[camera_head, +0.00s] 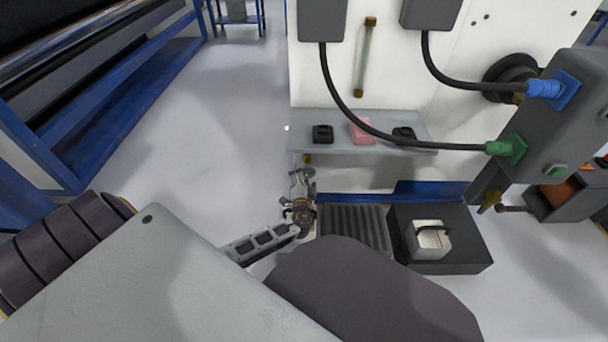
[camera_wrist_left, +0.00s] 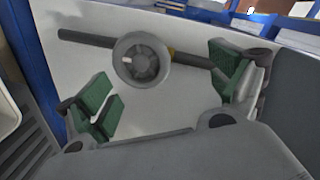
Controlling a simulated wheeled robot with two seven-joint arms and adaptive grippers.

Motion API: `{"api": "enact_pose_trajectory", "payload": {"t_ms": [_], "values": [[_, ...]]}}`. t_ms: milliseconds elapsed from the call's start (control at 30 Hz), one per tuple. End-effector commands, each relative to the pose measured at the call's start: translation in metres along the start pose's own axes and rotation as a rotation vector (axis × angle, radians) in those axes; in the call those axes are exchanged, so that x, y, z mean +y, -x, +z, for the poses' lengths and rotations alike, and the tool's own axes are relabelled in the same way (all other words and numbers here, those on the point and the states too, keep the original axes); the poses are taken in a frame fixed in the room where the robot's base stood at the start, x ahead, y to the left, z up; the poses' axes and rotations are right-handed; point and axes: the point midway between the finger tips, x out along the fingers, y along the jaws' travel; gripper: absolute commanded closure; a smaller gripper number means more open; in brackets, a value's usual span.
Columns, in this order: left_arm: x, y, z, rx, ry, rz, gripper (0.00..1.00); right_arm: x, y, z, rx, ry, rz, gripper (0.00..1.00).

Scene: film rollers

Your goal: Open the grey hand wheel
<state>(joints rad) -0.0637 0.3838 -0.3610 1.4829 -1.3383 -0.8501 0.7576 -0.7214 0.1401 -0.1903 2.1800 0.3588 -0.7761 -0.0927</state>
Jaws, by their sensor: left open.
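The grey hand wheel (camera_wrist_left: 140,62) shows in the left wrist view as a round ring with a spoked hub. It sits on a dark horizontal pipe (camera_wrist_left: 88,38) in front of a pale surface. My left gripper (camera_wrist_left: 162,77) is open, its green-padded fingers spread to either side of the wheel, lower left and right. The wheel appears beyond the fingertips, and I see no contact. My right gripper is out of view.
The white machine (camera_head: 460,60) stands behind, with a grey shelf (camera_head: 290,142) holding small dark and pink blocks. Black cables hang in front. A ribbed dark block (camera_head: 352,228) and a black box (camera_head: 470,254) are right of the fittings. Open floor (camera_head: 225,110) lies left.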

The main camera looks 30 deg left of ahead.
Motion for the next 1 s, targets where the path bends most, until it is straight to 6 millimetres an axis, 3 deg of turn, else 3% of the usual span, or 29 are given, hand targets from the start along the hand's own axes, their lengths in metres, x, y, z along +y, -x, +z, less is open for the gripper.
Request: {"api": "enact_pose_trajectory", "payload": {"t_ms": [1000], "values": [[0.005, 0.043, 0.001, 0.001, 0.001, 0.001, 0.07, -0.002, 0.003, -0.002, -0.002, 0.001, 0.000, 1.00]]}}
